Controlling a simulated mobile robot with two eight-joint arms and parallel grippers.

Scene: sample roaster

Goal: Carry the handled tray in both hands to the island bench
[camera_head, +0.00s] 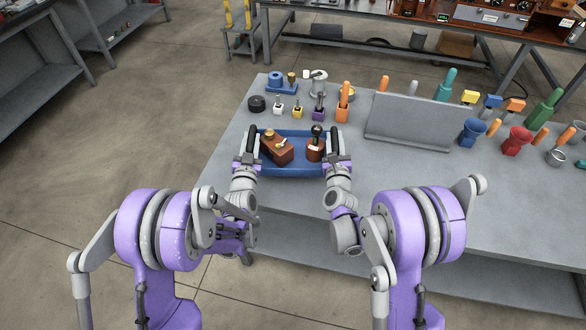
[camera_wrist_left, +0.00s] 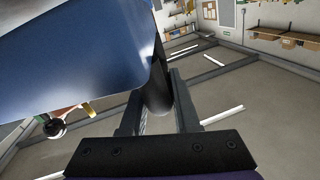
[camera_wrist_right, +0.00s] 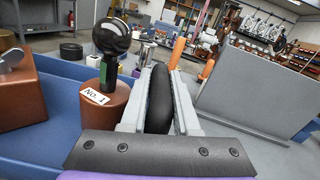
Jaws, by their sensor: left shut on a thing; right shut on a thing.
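The blue handled tray (camera_head: 290,171) is over the left end of a grey bench (camera_head: 385,193); I cannot tell whether it touches the top. It holds a brown block (camera_head: 277,150) with a metal lever and a brown cylinder (camera_head: 313,155) with a black knob and a "No. 1" label. My left gripper (camera_head: 248,152) is shut on the tray's left black handle (camera_wrist_left: 158,92). My right gripper (camera_head: 334,155) is shut on the right black handle (camera_wrist_right: 160,98). The blue tray fills the upper left of the left wrist view (camera_wrist_left: 80,45).
Small tools, a black puck (camera_head: 256,103) and a blue stand (camera_head: 281,86) sit just behind the tray. A tilted grey panel (camera_head: 408,122) stands to its right, with coloured cups and handled tools beyond. Open floor (camera_head: 130,130) lies left of the bench.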

